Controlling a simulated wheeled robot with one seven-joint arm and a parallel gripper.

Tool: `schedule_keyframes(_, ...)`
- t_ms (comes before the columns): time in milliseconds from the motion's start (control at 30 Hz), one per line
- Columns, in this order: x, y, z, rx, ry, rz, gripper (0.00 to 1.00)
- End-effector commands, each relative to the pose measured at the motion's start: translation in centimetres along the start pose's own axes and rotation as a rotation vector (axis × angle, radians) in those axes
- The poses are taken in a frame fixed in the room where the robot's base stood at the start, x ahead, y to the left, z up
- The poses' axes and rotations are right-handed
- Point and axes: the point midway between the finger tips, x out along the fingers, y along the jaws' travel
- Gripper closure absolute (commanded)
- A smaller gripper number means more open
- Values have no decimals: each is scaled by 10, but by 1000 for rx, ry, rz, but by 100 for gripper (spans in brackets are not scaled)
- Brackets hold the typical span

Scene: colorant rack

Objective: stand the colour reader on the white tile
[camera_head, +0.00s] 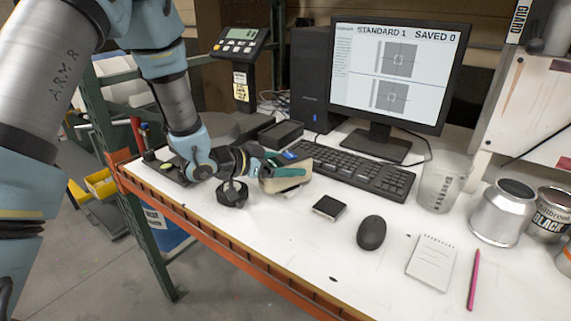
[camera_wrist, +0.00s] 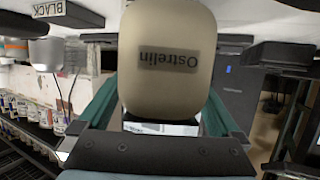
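A beige rounded block with a dark label reading "Ostrelin" (camera_wrist: 165,85), which I take for the colour reader, fills the middle of the wrist view. In the head view it (camera_head: 287,183) is at my gripper (camera_head: 280,172), low over the white bench left of the keyboard. The teal fingers lie along both its sides and appear shut on it. I cannot tell whether it touches the bench. A small dark square with a pale edge (camera_head: 329,207) lies to its right; I cannot tell whether this is the white tile.
A black round piece (camera_head: 232,193) sits below my wrist. The keyboard (camera_head: 350,169) and monitor (camera_head: 398,75) stand behind, with a mouse (camera_head: 371,232), notepad (camera_head: 432,261), pink pen (camera_head: 474,280), clear beaker (camera_head: 441,185) and cans (camera_head: 503,213) to the right. The bench's orange front edge (camera_head: 225,249) is close.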

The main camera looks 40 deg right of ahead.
Motion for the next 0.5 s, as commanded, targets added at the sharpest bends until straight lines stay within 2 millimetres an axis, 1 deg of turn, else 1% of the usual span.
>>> schedule_keyframes(200,0,0,-1,0,0,0,0)
schedule_keyframes(300,-2,0,-5,0,0,0,0)
schedule_keyframes(367,-8,-1,-2,0,1,-3,0)
schedule_keyframes(500,-32,-1,0,0,1,-4,0)
